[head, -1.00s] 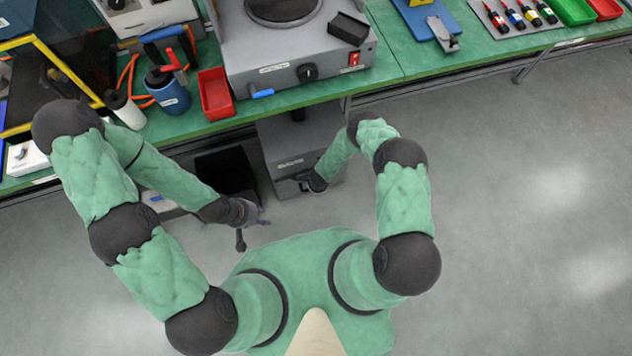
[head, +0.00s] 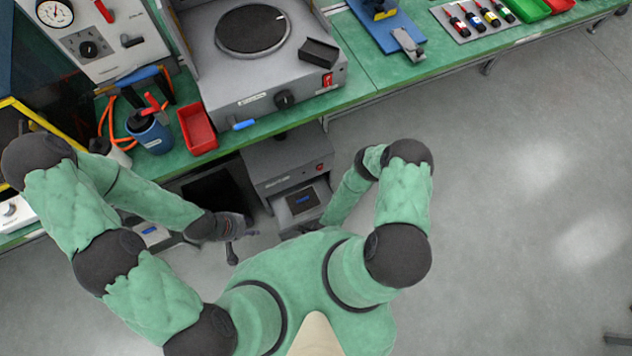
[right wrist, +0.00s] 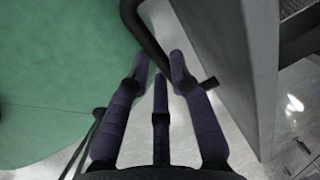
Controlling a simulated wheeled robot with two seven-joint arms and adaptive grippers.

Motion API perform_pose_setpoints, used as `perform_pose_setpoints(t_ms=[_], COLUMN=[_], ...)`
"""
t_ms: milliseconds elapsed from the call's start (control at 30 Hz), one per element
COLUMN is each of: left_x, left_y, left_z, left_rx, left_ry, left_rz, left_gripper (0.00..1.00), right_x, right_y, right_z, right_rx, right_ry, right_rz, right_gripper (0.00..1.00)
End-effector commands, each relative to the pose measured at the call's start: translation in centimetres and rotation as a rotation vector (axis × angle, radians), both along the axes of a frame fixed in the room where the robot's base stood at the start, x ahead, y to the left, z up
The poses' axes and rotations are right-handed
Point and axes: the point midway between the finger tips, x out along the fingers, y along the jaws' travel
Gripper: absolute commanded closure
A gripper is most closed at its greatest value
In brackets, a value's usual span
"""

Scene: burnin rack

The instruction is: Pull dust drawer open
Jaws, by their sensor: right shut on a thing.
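The dust drawer (head: 302,197) is a grey drawer with a small blue-lettered dark label, low in the grey cabinet under the bench. It stands pulled out toward me. My right gripper (head: 300,232) is at its front, partly hidden by my arm and body. In the right wrist view, my right gripper (right wrist: 158,75) is closed around a dark curved handle bar (right wrist: 145,35) beside a grey panel (right wrist: 235,55). My left gripper (head: 242,238) hangs left of the drawer, its fingers spread, empty and apart from it.
The grey cabinet (head: 283,158) stands under the green bench (head: 375,60). A dark open bin (head: 212,192) is left of it. A red tray (head: 197,128) and a blue container (head: 150,132) stand near the bench edge. The floor at right is clear.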

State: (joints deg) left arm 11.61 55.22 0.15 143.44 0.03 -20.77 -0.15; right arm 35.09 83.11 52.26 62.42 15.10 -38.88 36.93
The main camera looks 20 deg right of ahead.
Motion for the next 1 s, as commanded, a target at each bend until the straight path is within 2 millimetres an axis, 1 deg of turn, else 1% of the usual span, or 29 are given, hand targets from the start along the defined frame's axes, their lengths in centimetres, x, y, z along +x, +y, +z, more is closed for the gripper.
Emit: perform_pose_setpoints(t_ms=[200,567,600,667,1000], left_x=[0.01,0.03,0.03,0.03,0.04], left_y=[0.00,0.01,0.01,0.01,0.01], left_z=[-0.05,-0.05,-0.05,-0.05,-0.06], left_rx=[0.000,0.000,0.000,0.000,0.000], left_ry=[0.000,-0.001,-0.001,-0.001,-0.001], left_rz=[0.000,0.000,0.000,0.000,0.000], left_gripper=[0.60,0.60,0.60,0.60,0.60], right_x=[-0.68,-0.71,-0.71,-0.70,-0.68], right_y=[-0.04,-0.05,-0.06,-0.06,-0.06], right_z=[-0.01,-0.01,-0.01,-0.02,0.05], right_rx=[0.000,-0.001,-0.001,-0.001,-0.001], right_ry=[0.000,0.000,0.000,0.000,-0.001], right_rz=[0.000,0.000,0.000,0.000,0.000], right_gripper=[1.00,1.00,0.70,0.54,0.54])
